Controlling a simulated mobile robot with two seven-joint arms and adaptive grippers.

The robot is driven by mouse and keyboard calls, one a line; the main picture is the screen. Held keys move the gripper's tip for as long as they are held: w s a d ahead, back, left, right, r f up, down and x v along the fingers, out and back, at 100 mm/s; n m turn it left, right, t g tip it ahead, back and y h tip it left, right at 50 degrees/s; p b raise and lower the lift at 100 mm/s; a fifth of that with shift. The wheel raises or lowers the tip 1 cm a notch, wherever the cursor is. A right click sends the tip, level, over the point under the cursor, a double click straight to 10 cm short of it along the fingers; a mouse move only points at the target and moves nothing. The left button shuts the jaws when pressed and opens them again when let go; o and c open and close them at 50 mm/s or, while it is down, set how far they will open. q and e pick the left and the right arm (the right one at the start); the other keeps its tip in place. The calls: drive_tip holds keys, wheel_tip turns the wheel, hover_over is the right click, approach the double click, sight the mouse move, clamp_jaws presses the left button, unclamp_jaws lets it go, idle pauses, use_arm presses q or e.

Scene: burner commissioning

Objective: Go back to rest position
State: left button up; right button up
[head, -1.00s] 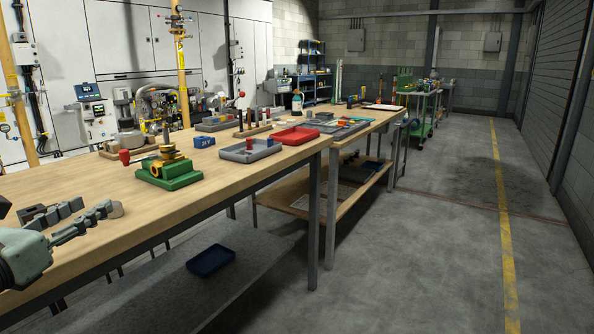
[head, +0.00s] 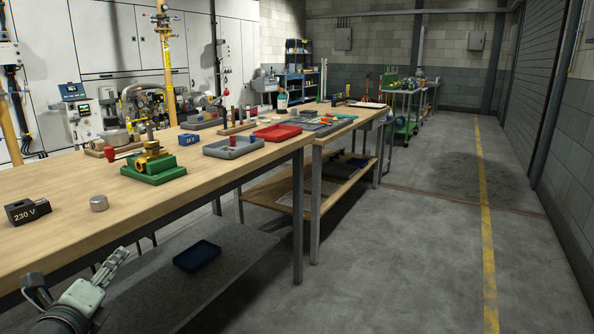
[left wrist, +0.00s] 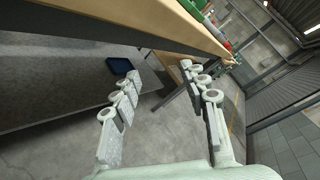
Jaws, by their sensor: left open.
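My left gripper (head: 115,262) is at the lower left of the head view, just off the front edge of the wooden workbench (head: 60,205) and below its top. In the left wrist view the two pale, jointed fingers of my left gripper (left wrist: 162,76) are spread apart, with nothing between them. The bench edge (left wrist: 185,35) runs across the top of that view. My right gripper is in neither view.
A black 230 V block (head: 28,211) and a small metal cylinder (head: 99,203) stand near the bench's front edge. A green fixture with brass fitting (head: 153,168) stands farther along. A blue tray (head: 197,256) sits on the lower shelf. The floor at right is clear.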

use_arm(q)
drive_tip(key=s+d+f+n+g+y, duration=0.1)
drive_tip(key=s+f+n+g, duration=0.2)
drive_tip(key=f, duration=0.5)
drive_tip(key=s+d+f+n+g, duration=0.1)
drive_tip(key=s+f+n+g, duration=0.1)
drive_tip(key=f+n, duration=0.45)
drive_tip(key=s+f+n+g+y, duration=0.1)
drive_tip(key=s+f+n+g, duration=0.15)
drive_tip(key=f, duration=0.65)
drive_tip(key=s+d+f+n+g+h, duration=0.2)
drive_tip(key=s+d+f+n, duration=0.3)
drive_tip(key=s+f, duration=0.3)
drive_tip(key=s+d+f+n+g+h, duration=0.2)
drive_tip(key=s+d+f+n, duration=0.3)
drive_tip(key=s+f, duration=0.4)
drive_tip(key=shift+d+f+g, duration=0.2)
drive_tip(key=shift+d+g, duration=0.4)
drive_tip(key=shift+g, duration=0.15)
drive_tip(key=shift+s, duration=0.1)
